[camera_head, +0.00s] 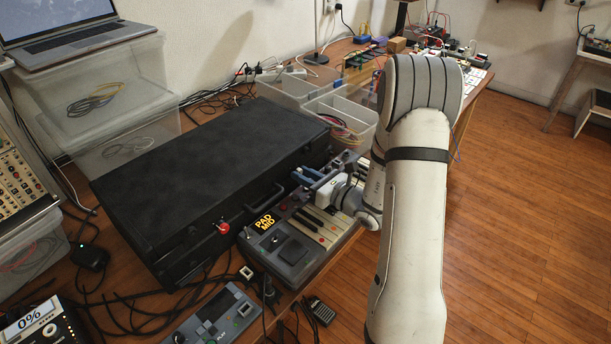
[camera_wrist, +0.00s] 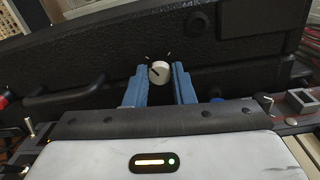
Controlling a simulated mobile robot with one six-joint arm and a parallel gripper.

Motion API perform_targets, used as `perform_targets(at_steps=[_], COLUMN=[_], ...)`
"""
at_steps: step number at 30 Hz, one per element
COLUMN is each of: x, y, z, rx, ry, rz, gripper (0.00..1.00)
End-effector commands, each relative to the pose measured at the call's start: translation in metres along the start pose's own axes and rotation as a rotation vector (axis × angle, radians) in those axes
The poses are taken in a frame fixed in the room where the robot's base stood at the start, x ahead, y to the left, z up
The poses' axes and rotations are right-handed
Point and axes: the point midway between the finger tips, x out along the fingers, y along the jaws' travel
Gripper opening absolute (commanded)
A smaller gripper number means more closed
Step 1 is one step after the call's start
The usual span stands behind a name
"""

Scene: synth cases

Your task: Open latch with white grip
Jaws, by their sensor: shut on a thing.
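A large black case (camera_head: 200,170) lies closed on the desk, its front side facing my arm. In the wrist view, a round white grip (camera_wrist: 159,72) with a dark line across it is on the case's front (camera_wrist: 230,45), with small pale marks around it. My gripper (camera_head: 303,176) has blue fingers, one on each side of the white grip, and is shut on it. In the head view the white grip is hidden by the fingers and arm. A red grip (camera_head: 223,227) is farther left on the same front, also at the wrist view's left edge (camera_wrist: 5,100).
A black carry handle (camera_wrist: 65,96) is between the two grips. A keyboard device labelled PAD MID (camera_head: 290,250) sits close under my gripper. Clear bins (camera_head: 345,115) stand behind. Cables and a small grey device (camera_head: 212,318) crowd the front. Open floor is on the right.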

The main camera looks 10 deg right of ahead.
Motion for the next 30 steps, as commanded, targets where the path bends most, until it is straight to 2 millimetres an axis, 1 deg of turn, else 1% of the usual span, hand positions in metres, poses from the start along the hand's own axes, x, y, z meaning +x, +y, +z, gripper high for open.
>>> perform_targets(at_steps=[3, 10, 20, 21, 28, 29, 30], x=[0.0000, -0.0001, -0.0004, -0.0004, -0.0005, -0.0005, -0.0006], y=[-0.0007, -0.0006, -0.0004, -0.0004, -0.0007, -0.0008, -0.0008], z=[-0.0051, -0.0032, -0.0001, -0.0001, 0.0000, 0.0000, 0.0000], rx=[-0.074, -0.225, -0.246, -0.246, -0.245, -0.245, -0.245], ry=[0.002, 0.007, 0.009, 0.009, 0.009, 0.009, 0.009], rz=[0.000, -0.001, -0.002, -0.002, -0.003, -0.003, -0.003], gripper=[0.00, 0.00, 0.00, 0.23, 0.42, 0.44, 0.44])
